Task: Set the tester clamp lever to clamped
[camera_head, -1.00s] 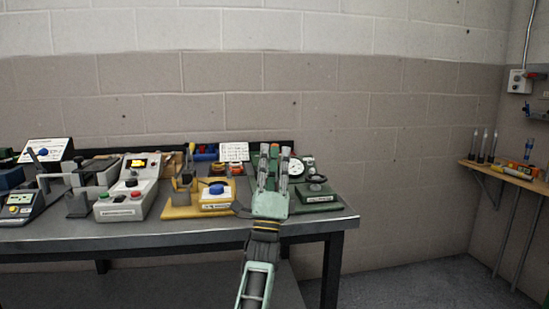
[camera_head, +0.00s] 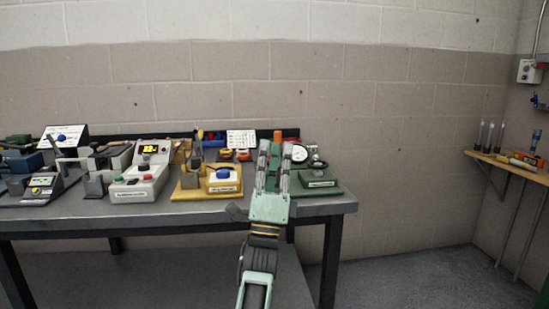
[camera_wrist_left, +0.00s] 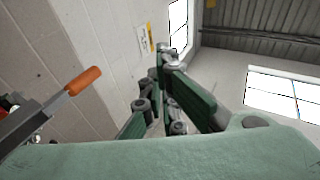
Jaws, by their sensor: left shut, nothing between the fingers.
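A lever with an orange handle (camera_head: 278,135) stands up behind my left gripper in the head view. In the left wrist view the orange handle (camera_wrist_left: 84,80) slants up to the right on a grey bar, apart from the fingers. The green-based fixture (camera_head: 322,186), with a round dial gauge (camera_head: 299,153), is at the bench's right end, partly covered by my gripper. No readable label shows which lever is the tester clamp's. My left gripper (camera_head: 273,148) is shut and empty, pointing up in front of the fixture. My right gripper is not in view.
Left of my gripper is a yellow-based fixture (camera_head: 190,191) with a blue button and a yellow-tipped lever (camera_head: 200,134). Further left is a grey box (camera_head: 140,184) with a lit display. The bench's front edge (camera_head: 160,213) is clear. A wall shelf (camera_head: 510,170) is far right.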

